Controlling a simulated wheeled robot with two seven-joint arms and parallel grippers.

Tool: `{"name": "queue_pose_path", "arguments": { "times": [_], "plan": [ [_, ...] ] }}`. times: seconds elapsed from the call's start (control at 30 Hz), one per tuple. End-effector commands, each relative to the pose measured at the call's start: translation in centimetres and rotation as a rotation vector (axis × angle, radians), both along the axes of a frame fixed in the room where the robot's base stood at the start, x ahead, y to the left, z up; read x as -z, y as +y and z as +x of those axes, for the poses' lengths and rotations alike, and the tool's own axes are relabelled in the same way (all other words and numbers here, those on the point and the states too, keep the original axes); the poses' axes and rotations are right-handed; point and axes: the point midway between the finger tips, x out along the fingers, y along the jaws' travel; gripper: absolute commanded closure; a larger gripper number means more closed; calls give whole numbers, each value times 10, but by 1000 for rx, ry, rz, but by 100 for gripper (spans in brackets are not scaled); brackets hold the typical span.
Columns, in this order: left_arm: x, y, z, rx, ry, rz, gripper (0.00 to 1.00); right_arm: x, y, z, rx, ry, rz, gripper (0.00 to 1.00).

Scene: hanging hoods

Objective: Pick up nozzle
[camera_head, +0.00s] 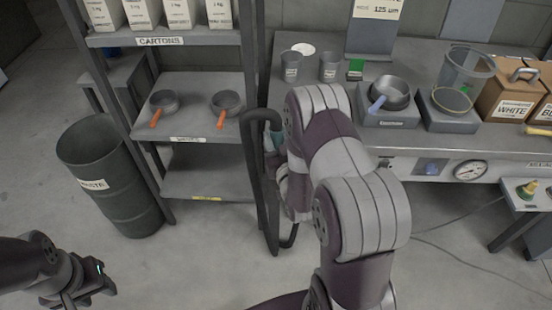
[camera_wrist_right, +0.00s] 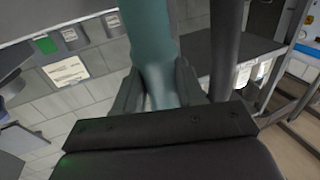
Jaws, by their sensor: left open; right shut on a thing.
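The nozzle is a teal, tube-like piece (camera_wrist_right: 148,35) between the two fingers of my right gripper (camera_wrist_right: 156,82); its far end runs out of the top of the wrist view. In the head view a small teal part of the nozzle (camera_head: 276,138) shows beside the dark hose, left of my right arm. My right gripper (camera_head: 284,172) is shut on the nozzle, and my arm hides much of it there. My left gripper (camera_head: 93,286) is low at the left, open and away from the nozzle.
A dark looped hose (camera_head: 256,190) hangs in front of the shelf rack (camera_head: 195,90), which holds pans (camera_head: 228,103). A bin (camera_head: 110,185) stands at the left. The bench (camera_head: 430,138) at the right carries cups, a bowl and boxes. The floor at lower left is mostly clear.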

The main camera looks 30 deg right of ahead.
Motion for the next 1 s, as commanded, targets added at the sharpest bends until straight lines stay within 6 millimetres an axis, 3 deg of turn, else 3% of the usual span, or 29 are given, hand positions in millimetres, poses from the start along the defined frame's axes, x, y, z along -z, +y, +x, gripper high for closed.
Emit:
{"name": "queue_pose_path", "arguments": {
  "times": [0.27, 0.43, 1.0],
  "plan": [
    [0, 0, 0, 0, 0, 0, 57, 2, 0, -1, 0, 7, 2, 98],
    [-4, 0, 0, 0, 0, 0, 57, -12, 0, 0, 0, 5, 1, 98],
    [-30, 0, 0, 0, 0, 0, 57, -149, 0, 0, 0, -3, -1, 98]
  ]
}}
